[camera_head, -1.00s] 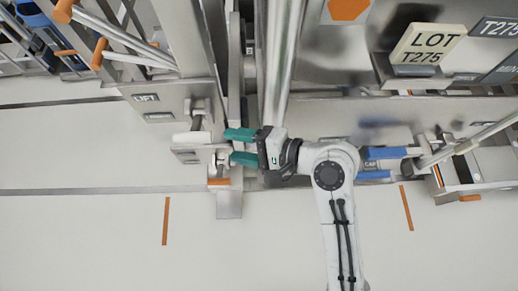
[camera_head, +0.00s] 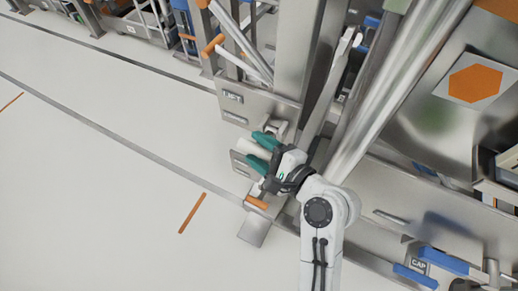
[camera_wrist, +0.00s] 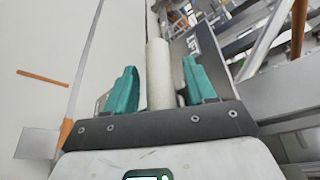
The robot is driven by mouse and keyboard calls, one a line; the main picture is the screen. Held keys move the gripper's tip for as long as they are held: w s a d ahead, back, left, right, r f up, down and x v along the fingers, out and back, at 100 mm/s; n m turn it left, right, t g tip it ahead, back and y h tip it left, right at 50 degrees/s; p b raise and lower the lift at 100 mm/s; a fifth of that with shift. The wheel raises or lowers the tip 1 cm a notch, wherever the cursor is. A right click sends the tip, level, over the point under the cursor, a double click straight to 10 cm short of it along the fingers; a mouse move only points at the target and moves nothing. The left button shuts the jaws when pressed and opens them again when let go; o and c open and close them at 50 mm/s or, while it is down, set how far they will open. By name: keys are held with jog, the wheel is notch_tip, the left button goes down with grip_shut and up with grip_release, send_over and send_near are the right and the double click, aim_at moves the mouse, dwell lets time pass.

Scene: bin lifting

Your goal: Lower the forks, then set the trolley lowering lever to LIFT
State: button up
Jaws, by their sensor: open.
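The trolley's lever has a pale cylindrical grip (camera_head: 247,149) beside a steel side panel (camera_head: 262,103). A plate reading LIFT (camera_head: 232,96) sits on the panel above the grip, with another plate (camera_head: 235,118) below it, too small to read. My gripper (camera_head: 253,148) is open, its two teal fingers pointing at the panel. In the wrist view the pale grip (camera_wrist: 160,75) stands between the open fingers (camera_wrist: 159,66), with gaps on both sides. The forks cannot be made out clearly.
An orange-tipped lever (camera_head: 256,203) and a steel foot plate (camera_head: 254,231) lie just below my gripper. A thick steel column (camera_head: 395,90) rises to the right. Blue-handled parts (camera_head: 443,262) sit at lower right.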

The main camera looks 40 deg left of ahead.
jog(key=shift+a, duration=0.15)
jog(key=shift+c, duration=0.4)
grip_shut()
